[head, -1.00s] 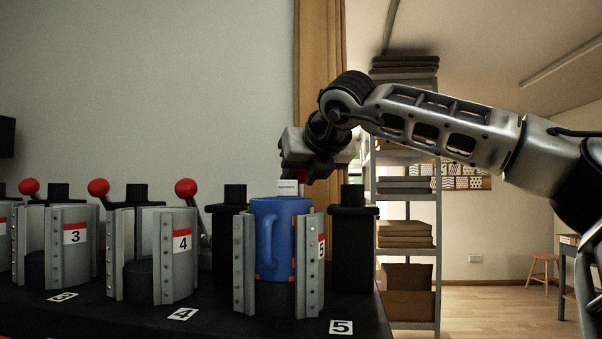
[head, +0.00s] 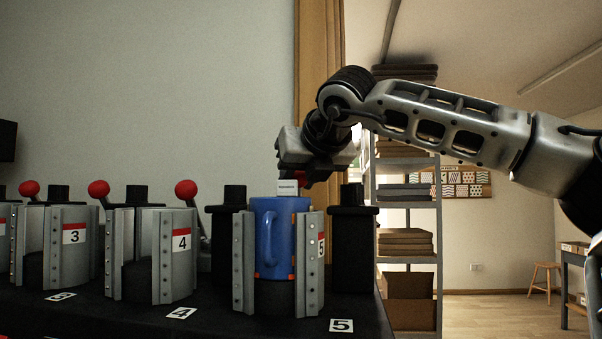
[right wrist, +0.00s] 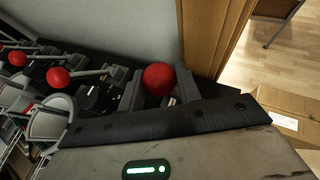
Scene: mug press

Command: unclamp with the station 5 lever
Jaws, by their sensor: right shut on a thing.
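The blue mug (head: 270,235) stands upright inside the grey station 5 clamp (head: 311,265). Its handle faces me through the front gap between the flanged jaws. My right gripper (head: 308,179) is behind and above the mug. It is shut on the red knob of the station 5 lever, which shows between the fingers in the right wrist view (right wrist: 158,79). In the head view only a bit of red shows under the gripper, and the lever's shaft is hidden. My left gripper is in neither view.
Station 4 (head: 180,255) and station 3 (head: 75,250) stand to the left with their red-knobbed levers upright. A black post (head: 353,240) is right of station 5, near the bench's right end. A shelf rack (head: 405,225) stands behind.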

